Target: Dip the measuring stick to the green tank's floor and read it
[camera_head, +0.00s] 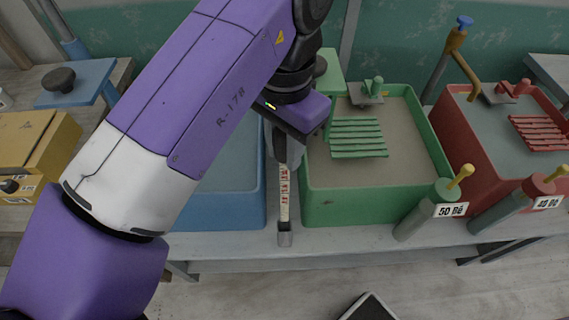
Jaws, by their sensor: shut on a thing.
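My gripper (281,136) is shut on the measuring stick (284,192), near its top. The stick hangs about upright, with a pale scale marked in red and a grey lower end. In the picture it crosses the gap between the blue tank and the green tank (385,207), left of the green tank's front corner. Its lower end appears outside the green tank, over the bench's front edge; its height cannot be told. The green tank holds a grey-brown surface with a green slatted rack (358,137) above it. The tank floor is hidden.
The blue tank (225,213) is left, partly behind my arm; the red tank (455,125) is right. A yellow box (40,140) is far left.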

